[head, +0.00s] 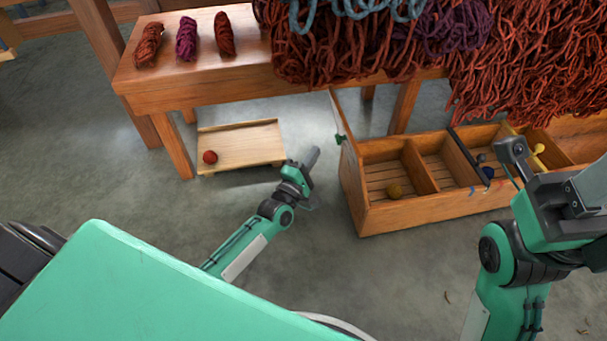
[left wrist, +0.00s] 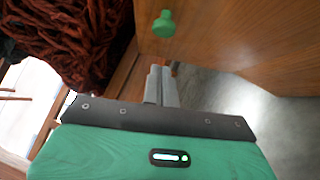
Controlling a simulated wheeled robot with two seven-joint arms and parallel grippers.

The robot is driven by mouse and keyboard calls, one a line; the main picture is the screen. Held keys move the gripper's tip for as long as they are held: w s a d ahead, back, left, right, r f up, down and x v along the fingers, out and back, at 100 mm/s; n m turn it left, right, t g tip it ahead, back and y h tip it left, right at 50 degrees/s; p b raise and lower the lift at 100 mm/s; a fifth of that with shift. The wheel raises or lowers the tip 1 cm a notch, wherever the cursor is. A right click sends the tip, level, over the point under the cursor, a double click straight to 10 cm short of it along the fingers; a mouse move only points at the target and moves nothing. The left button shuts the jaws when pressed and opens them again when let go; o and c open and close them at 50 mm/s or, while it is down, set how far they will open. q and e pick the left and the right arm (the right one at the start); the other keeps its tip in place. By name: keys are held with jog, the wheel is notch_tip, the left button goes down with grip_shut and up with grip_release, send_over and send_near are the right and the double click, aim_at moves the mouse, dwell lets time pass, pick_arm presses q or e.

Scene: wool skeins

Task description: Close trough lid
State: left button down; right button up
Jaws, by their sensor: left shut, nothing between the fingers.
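The wooden trough (head: 400,213) stands on the floor at the right in the head view, with open compartments. A wooden lid (head: 349,170) stands raised at its left end, with a green knob (head: 340,139) on its outer face. The left wrist view shows the green knob (left wrist: 164,24) on the wooden lid (left wrist: 225,42) just beyond the fingers. My left gripper (head: 312,158) is shut and empty, left of the lid and apart from the knob. My right gripper (head: 515,155) is over the trough's right part; its fingers are unclear.
A wooden bench (head: 200,88) holds several skeins at the back, and a pile of red wool (head: 520,60) hangs over the trough's far side. A low wooden tray (head: 245,145) with a red ball (head: 210,157) lies on the floor. An olive ball (head: 394,191) lies in the trough.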

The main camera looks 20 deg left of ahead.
pick_arm(q)
jog(key=shift+w+d+r+b, duration=0.3)
jog(key=shift+w+d+r, duration=0.05)
jog(key=shift+w+d, duration=0.4)
jog(key=shift+w+d+r+b, duration=0.3)
jog(key=shift+w+d, duration=0.3)
jog(key=shift+d, duration=0.25)
